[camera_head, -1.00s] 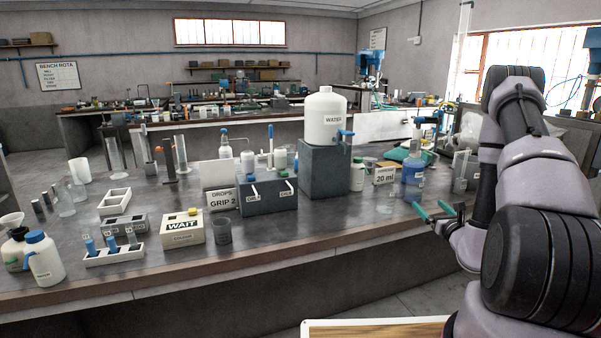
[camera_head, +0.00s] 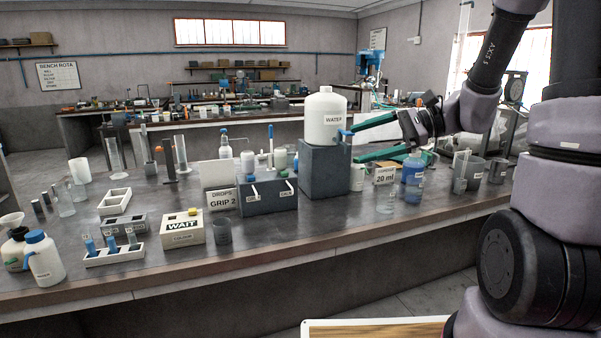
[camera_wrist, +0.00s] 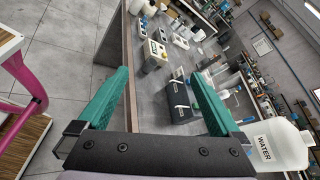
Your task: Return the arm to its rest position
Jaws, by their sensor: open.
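My gripper (camera_head: 378,139) is open and empty, with two green fingers spread wide. In the head view it is raised above the bench at the right, pointing left beside the white WATER container (camera_head: 325,118). I cannot tell whether the fingers touch anything there. In the wrist view my gripper (camera_wrist: 158,98) has nothing between its fingers, and the bench lies beyond them. The WATER container (camera_wrist: 279,148) shows there at the lower right, just outside the right finger. My arm reaches in from the right side of the head view.
A wooden-topped surface (camera_head: 375,329) is at the bottom.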

